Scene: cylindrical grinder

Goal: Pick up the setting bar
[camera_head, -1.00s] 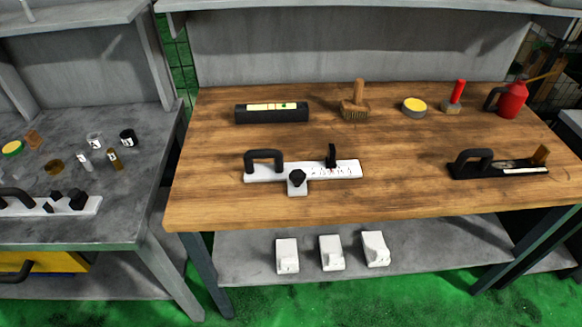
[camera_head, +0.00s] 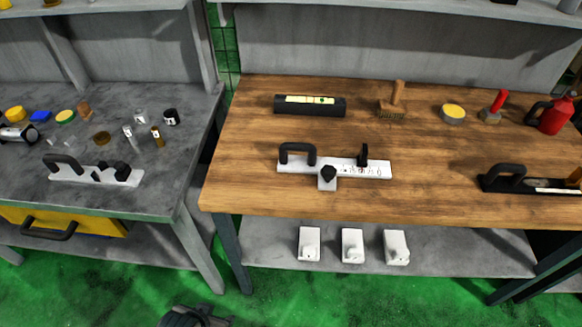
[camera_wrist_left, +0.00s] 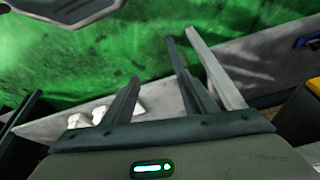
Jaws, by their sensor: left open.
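A white bar (camera_head: 350,168) with a black arched handle, a black knob and a small black upright lies on the wooden table. A similar white bar (camera_head: 68,174) with a black handle and black knobs lies on the grey table at left. A black bar-like tool (camera_head: 500,183) with a handle lies at the right of the wooden table. I cannot tell for certain which is the setting bar. My left gripper (camera_head: 195,317) just shows at the bottom edge, well away from all of them. In the left wrist view its fingers (camera_wrist_left: 157,88) are apart with nothing between them. My right gripper is out of view.
The wooden table (camera_head: 250,190) also holds a black level (camera_head: 310,110), a brush (camera_head: 392,105), a round tin (camera_head: 453,114) and a red can (camera_head: 552,115). Several small items stand on the grey table (camera_head: 160,190). White blocks (camera_head: 352,246) sit on the lower shelf. Green floor lies in front.

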